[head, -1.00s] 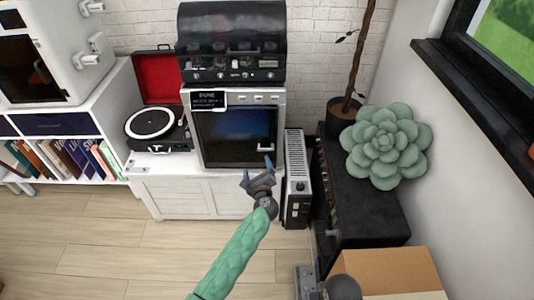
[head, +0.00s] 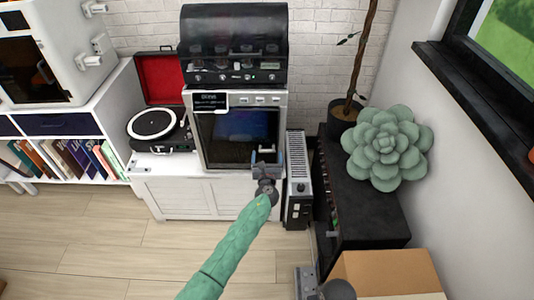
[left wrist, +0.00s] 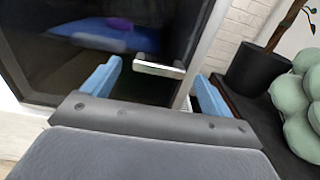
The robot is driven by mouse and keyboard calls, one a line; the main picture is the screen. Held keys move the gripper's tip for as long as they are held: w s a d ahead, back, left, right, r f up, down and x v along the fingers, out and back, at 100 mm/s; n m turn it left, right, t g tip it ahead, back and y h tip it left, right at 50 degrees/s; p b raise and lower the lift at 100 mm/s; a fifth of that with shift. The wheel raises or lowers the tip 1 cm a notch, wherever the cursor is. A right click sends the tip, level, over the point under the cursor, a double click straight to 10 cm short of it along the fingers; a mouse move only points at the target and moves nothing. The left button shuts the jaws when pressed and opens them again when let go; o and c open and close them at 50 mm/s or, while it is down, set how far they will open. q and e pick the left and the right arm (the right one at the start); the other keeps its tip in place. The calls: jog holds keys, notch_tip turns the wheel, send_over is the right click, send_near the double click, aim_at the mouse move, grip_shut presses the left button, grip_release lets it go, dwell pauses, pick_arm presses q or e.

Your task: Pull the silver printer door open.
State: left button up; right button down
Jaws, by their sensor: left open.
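The silver printer (head: 285,120) stands on a low white cabinet, below a black machine. Its door has a dark glass pane (head: 235,130) and looks shut. A short silver bar handle (left wrist: 158,68) sits near the door's lower right edge. My left gripper (head: 267,160) is in front of that corner and partly hides the handle in the head view. In the left wrist view its blue fingers are open, with the handle ahead between them; contact is not visible. A dark, rounded part of my right arm shows at the bottom edge; its fingers cannot be made out.
A record player (head: 155,125) with a red lid stands left of the printer. A slim white and black unit (head: 298,180) stands close on the right. A black cabinet (head: 375,205) with a succulent (head: 386,147) and a cardboard box (head: 388,272) are further right. The floor in front is clear.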

pick_arm(q)
jog(key=shift+w, duration=0.9)
pick_arm(e)
jog(key=shift+w+d+f, duration=0.1)
jog(key=shift+w+f, duration=0.15)
jog(key=shift+f, duration=0.35)
jog(key=shift+r, duration=0.1)
